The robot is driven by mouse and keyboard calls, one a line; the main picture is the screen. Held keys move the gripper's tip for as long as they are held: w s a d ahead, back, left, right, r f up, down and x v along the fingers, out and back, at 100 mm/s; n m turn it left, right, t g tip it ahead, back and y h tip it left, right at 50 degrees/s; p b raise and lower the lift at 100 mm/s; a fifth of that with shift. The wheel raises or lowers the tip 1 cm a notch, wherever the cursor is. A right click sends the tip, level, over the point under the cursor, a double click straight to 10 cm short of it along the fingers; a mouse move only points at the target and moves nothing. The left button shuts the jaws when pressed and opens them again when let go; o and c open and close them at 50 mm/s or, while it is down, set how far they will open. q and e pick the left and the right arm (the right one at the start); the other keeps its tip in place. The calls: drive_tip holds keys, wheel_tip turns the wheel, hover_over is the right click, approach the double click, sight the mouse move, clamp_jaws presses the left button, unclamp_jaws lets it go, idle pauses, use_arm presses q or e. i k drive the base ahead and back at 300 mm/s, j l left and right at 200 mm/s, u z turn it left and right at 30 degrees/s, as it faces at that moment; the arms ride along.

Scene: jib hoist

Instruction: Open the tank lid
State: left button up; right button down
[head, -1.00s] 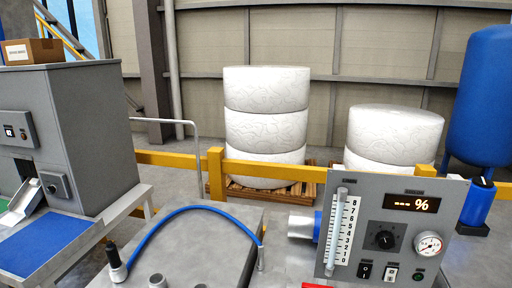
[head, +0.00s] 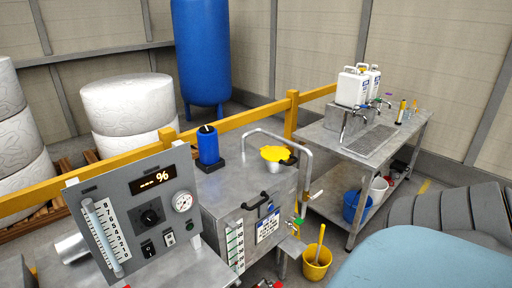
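A grey metal tank (head: 213,228) stands in the middle of the head view, right of the control panel. Its flat top (head: 232,180) looks closed, and a black handle (head: 262,203) sits at the front edge. A bent metal rail (head: 303,160) rises at its right side. On top are a blue cylinder on a dark base (head: 208,146) and a yellow-topped small grey piece (head: 275,154). A level scale (head: 235,246) and a white label (head: 268,226) are on the front. Neither of my grippers is in view.
The control panel (head: 105,195) stands at front left. A steel bench (head: 385,135) with white canisters (head: 352,87) is at right. A yellow bucket (head: 317,265) is on the floor by the tank. A large pale blue surface (head: 425,262) fills the lower right corner.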

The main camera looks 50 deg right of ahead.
sight(221, 195)
drive_tip(key=z, duration=1.65)
drive_tip(key=i+l+u, duration=0.15)
drive_tip(key=u, duration=0.15)
drive_tip(key=i+l+u, duration=0.1)
drive_tip(key=l+u, duration=0.2)
